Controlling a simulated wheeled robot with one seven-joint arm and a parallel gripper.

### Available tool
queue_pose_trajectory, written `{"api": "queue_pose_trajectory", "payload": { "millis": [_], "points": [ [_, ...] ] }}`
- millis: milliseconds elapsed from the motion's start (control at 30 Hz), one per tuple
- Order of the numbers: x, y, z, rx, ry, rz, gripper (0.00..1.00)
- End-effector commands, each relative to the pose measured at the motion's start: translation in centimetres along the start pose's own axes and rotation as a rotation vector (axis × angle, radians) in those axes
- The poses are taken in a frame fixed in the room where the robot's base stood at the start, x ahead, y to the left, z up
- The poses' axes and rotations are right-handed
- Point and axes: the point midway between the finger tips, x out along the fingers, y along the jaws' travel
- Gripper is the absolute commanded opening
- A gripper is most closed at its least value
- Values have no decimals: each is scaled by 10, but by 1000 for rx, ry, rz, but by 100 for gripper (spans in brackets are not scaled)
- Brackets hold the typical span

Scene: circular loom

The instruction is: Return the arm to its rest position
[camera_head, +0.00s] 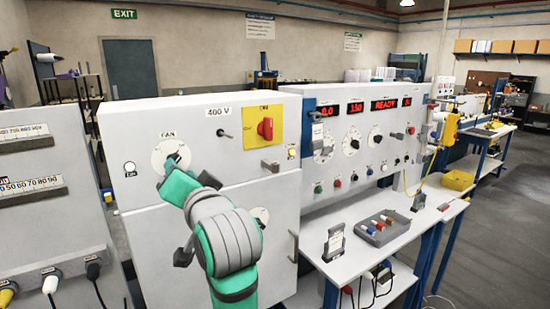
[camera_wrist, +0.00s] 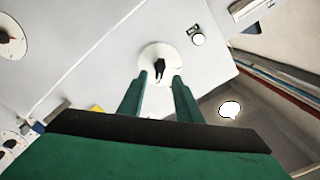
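My gripper (camera_head: 168,172) is in front of the FAN knob (camera_head: 173,157) on the upper left of the white cabinet (camera_head: 222,168). In the wrist view the green fingers of my gripper (camera_wrist: 159,78) stand apart with a gap between them. The black knob (camera_wrist: 160,67) shows on its white round dial (camera_wrist: 161,53), in line with that gap and just beyond the fingertips. Nothing shows held. I cannot tell whether the fingers touch the dial. My green and grey arm hides part of the cabinet's lower front.
A red switch on a yellow plate (camera_head: 264,128) is to the right. A grey unit with cables (camera_head: 50,235) is at the left. Open floor (camera_head: 490,230) lies at far right.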

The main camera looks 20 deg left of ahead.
Motion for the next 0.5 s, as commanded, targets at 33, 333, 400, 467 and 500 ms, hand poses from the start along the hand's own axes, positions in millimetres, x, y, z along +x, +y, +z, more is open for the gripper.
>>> {"api": "queue_pose_trajectory", "payload": {
  "millis": [33,333,400,467,500],
  "points": [
    [0,1,0,0,0,1,31],
    [4,70,26,7,34,53,31],
    [2,97,37,4,53,76,31],
    [-1,120,47,3,66,96,31],
    [-4,135,53,0,76,109,31]
  ]
}}
